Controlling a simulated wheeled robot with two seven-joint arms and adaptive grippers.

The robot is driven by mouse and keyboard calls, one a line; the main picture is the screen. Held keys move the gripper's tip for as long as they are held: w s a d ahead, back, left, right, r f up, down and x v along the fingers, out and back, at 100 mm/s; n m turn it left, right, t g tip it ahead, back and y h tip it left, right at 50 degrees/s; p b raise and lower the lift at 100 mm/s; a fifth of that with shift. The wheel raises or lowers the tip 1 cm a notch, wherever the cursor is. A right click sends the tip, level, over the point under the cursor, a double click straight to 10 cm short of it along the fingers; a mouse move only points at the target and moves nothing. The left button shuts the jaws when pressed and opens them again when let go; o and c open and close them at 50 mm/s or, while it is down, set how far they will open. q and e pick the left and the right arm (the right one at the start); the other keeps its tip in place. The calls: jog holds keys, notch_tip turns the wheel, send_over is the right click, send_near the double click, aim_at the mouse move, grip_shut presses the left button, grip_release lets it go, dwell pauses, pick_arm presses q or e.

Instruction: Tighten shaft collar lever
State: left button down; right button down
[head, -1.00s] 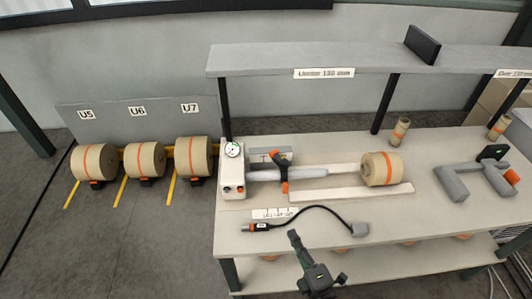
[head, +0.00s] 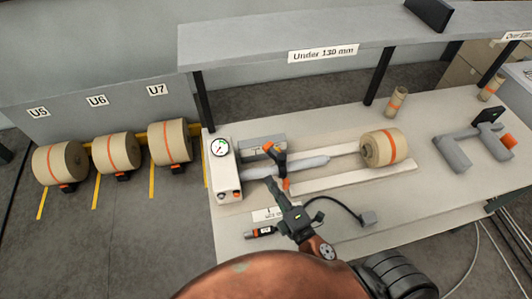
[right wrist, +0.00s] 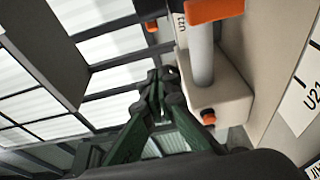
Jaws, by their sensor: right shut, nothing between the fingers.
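The dark shaft collar (head: 277,157) with its orange lever tips sits around the grey shaft (head: 308,163) next to the white gauge box (head: 225,178). One orange end points up and left, the other down toward the bench front. My right gripper (head: 270,181) is shut and empty, close to the collar's lower orange end; contact cannot be told. In the right wrist view my right gripper (right wrist: 157,84) has its fingertips together, left of the shaft (right wrist: 202,55). A large orange lever part (right wrist: 214,9) shows at the top there. My left gripper is out of view.
A tan roll (head: 385,148) sits at the shaft's right end. A black cable (head: 340,205) with a handheld tool (head: 262,232) lies on the front of the bench. An overhead shelf (head: 340,40) spans the back. Several floor rolls stand left.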

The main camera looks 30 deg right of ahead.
aim_at(276, 154)
jog(key=w, duration=0.5)
jog(key=w+a+p, duration=0.1)
jog(key=w, duration=0.2)
jog(key=shift+a+r, duration=0.1)
jog(key=shift+r, duration=0.05)
jog(key=d, duration=0.1)
jog(key=w+d, duration=0.1)
jog(key=d, duration=0.1)
jog(key=shift+w+f, duration=0.2)
jog(key=shift+d, duration=0.3)
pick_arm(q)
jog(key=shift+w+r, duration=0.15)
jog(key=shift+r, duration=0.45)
pick_arm(e)
jog(key=shift+w+d, duration=0.15)
